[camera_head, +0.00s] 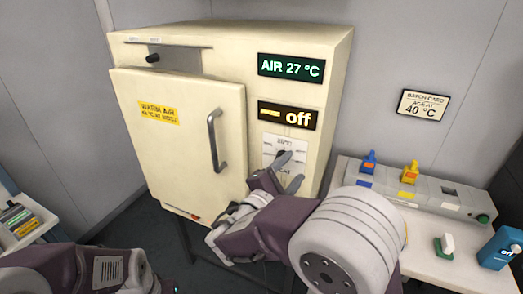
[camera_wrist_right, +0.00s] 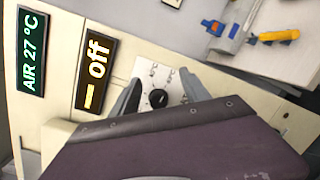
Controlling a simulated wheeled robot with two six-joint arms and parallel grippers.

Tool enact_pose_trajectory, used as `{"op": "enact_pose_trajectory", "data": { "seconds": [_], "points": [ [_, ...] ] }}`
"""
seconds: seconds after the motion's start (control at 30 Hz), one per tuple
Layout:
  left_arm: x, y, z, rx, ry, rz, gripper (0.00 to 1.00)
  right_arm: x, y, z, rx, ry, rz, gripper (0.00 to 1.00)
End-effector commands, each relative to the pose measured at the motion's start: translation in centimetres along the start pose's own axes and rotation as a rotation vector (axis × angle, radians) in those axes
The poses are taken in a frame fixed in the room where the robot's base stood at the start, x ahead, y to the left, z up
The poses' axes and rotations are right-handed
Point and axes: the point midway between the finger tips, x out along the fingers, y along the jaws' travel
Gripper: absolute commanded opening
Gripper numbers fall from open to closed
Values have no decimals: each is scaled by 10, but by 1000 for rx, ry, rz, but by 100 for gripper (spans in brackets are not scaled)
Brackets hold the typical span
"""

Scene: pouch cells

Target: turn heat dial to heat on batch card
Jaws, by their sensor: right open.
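The heat dial is a small black knob (camera_wrist_right: 158,98) on a white plate (camera_head: 277,145) on the cream oven's front. In the head view it is mostly hidden by my right gripper. My right gripper (camera_head: 289,171) is open at the plate. In the right wrist view its two grey fingers (camera_wrist_right: 160,92) stand on either side of the knob, and I cannot tell whether they touch it. The display (camera_head: 287,115) above the dial reads "off". The batch card (camera_head: 423,105) on the wall reads "AGE AT 40 °C". My left gripper is out of view.
The oven door (camera_head: 180,150) has a bar handle (camera_head: 216,140). A green display (camera_head: 291,67) reads "AIR 27 °C". Right of the oven, a bench (camera_head: 420,255) carries a grey fixture (camera_head: 437,199) with blue and yellow clips, and a blue box (camera_head: 500,248).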

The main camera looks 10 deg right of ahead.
Motion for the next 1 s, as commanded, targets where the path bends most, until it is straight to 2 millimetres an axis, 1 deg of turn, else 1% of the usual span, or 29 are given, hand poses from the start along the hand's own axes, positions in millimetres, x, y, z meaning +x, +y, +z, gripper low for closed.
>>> {"op": "enact_pose_trajectory", "data": {
  "seconds": [0.03,0.1,0.2,0.33,0.47,0.6,0.7,0.8,0.9,1.0],
  "points": [
    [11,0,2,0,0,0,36,-18,-1,-24,-7,52,34,54],
    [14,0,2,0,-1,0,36,-36,1,-42,-20,101,64,54],
    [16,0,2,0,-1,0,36,-50,4,-52,-26,136,86,54],
    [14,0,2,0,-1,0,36,-51,6,-52,-26,140,87,54],
    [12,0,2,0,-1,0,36,-35,7,-53,-27,137,83,54],
    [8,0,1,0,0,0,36,-5,9,-56,-28,135,81,54],
    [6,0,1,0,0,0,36,15,10,-59,-28,135,82,54],
    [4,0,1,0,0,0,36,29,12,-62,-27,137,82,54],
    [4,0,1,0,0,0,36,36,12,-64,-26,139,84,54],
    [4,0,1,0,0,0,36,39,12,-64,-26,140,84,54]
  ]
}}
